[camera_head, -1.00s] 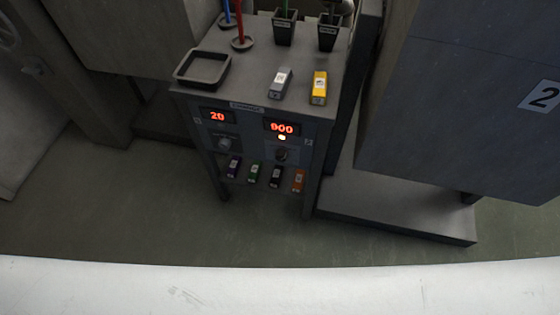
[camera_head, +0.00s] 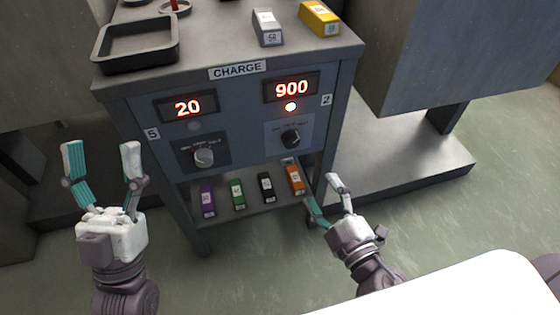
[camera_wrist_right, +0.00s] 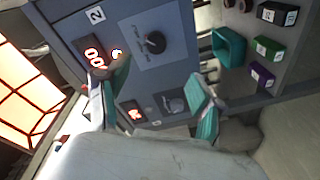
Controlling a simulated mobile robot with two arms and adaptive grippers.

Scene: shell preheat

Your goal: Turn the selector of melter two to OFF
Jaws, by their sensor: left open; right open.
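The charge stand's front has a right-hand panel labelled 2 with a dark selector knob (camera_head: 290,138), which also shows in the right wrist view (camera_wrist_right: 155,42). The knob's marks are too small to read. My right gripper (camera_head: 322,190) is open and empty, below and right of this knob, apart from it. In the right wrist view the knob lies beyond my open fingers. My left gripper (camera_head: 102,150) is open and empty, left of the stand.
A left-hand panel labelled 5 has a grey knob (camera_head: 204,157) and a display (camera_head: 187,107) reading 20. Several coloured blocks, including an orange one (camera_head: 295,180), sit on the shelf below. A black tray (camera_head: 136,58), a grey block (camera_head: 267,27) and a yellow block (camera_head: 319,18) are on top.

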